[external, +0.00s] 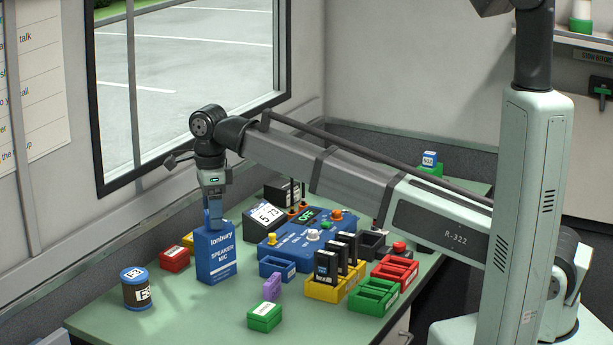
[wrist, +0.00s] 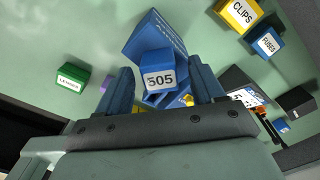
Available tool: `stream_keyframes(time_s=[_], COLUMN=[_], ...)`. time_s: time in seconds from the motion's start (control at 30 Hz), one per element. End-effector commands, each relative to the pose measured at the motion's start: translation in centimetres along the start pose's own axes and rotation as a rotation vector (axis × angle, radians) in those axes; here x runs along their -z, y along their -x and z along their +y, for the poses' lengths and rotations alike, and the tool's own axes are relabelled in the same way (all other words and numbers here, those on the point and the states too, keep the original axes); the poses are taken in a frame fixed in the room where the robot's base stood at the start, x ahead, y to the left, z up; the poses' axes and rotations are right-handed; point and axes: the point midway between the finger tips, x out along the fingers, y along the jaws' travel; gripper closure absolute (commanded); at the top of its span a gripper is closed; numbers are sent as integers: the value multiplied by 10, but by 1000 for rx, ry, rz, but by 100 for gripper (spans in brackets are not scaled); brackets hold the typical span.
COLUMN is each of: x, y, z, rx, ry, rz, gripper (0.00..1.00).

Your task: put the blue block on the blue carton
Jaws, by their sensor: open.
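The blue block (wrist: 158,70), labelled 505, sits between the fingers of my gripper (wrist: 161,86) in the wrist view. The jaws are open, one finger on each side of it. The blue carton (external: 216,258), marked Tonbury Speaker Mic, stands upright on the green table; it also shows under the block in the wrist view (wrist: 153,36). In the external view my gripper (external: 213,208) points down at the carton's top. The block appears to be on the carton's top, but the fingers partly hide it there and I cannot see the contact.
A green box (external: 264,316) and purple piece (external: 273,286) are to the front right. A blue control box (external: 303,240) and several coloured trays fill the right. Bare table lies in front.

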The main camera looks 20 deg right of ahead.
Motion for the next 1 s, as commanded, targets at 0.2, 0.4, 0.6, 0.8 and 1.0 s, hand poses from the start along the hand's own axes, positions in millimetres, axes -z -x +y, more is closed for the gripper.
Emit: stream_keyframes(time_s=[0.2,0.4,0.6,0.8,1.0], x=[-1,-1,-1,0,0], y=[35,71,99,112,114], z=[-1,-1,-1,0,0], rx=[1,2,1,0,0], ry=[0,0,0,0,0], rz=[-1,-2,-1,0,0], gripper=[32,32,32,32,32])
